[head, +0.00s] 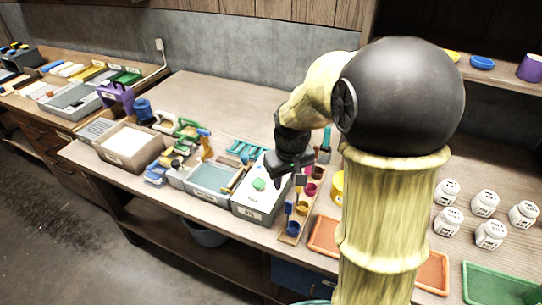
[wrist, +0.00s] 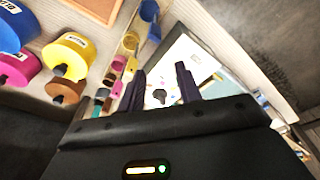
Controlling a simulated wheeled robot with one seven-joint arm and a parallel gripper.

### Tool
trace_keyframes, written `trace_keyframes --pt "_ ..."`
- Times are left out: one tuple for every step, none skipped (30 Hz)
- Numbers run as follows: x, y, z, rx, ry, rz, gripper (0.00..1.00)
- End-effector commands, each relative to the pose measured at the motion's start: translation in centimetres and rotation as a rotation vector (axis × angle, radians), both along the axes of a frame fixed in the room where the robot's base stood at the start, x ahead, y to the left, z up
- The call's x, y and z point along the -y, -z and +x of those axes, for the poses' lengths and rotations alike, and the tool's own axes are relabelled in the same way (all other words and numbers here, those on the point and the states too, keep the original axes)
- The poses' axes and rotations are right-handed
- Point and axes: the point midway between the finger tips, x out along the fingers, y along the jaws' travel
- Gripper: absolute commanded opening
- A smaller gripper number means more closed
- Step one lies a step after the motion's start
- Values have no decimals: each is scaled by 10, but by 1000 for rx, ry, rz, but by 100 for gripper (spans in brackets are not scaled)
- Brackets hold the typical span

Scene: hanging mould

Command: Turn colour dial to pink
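In the head view the box (head: 247,199) has a green round button (head: 259,184) on top, and the dial is hidden behind my gripper. My gripper (head: 288,181) hangs over the right part of the box, fingers pointing down. In the wrist view my gripper (wrist: 160,82) is open and empty.
A wooden rack with coloured cups (head: 303,207) stands close to the box's right. A grey-blue tray (head: 210,177) stands to its left. Orange trays (head: 324,236) and white jars (head: 485,204) are further right.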

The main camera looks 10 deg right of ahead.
Motion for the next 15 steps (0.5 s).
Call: trace_keyframes --pt "-1 -9 19 -8 -31 -5 35" --pt "-1 -12 28 -16 -50 -7 35" --pt "-1 -17 41 -26 -77 -11 35" --pt "-1 -21 50 -32 -97 -13 35" --pt "-1 -25 60 -39 -117 -16 35" --pt "-2 -30 71 -48 -143 -19 35" --pt "-2 -34 80 -54 -164 -22 35" --pt "-2 -37 88 -62 -183 -23 35" --pt "-2 -42 99 -71 -209 -25 35" --pt "-2 -45 107 -78 -228 -27 35" --pt "-2 -49 115 -84 -247 -29 35" --pt "-2 -53 124 -93 -273 -30 35" --pt "-2 -56 132 -100 -293 -32 35" --pt "-2 -59 139 -107 -312 -33 35" --pt "-1 -63 147 -114 -337 -34 35"
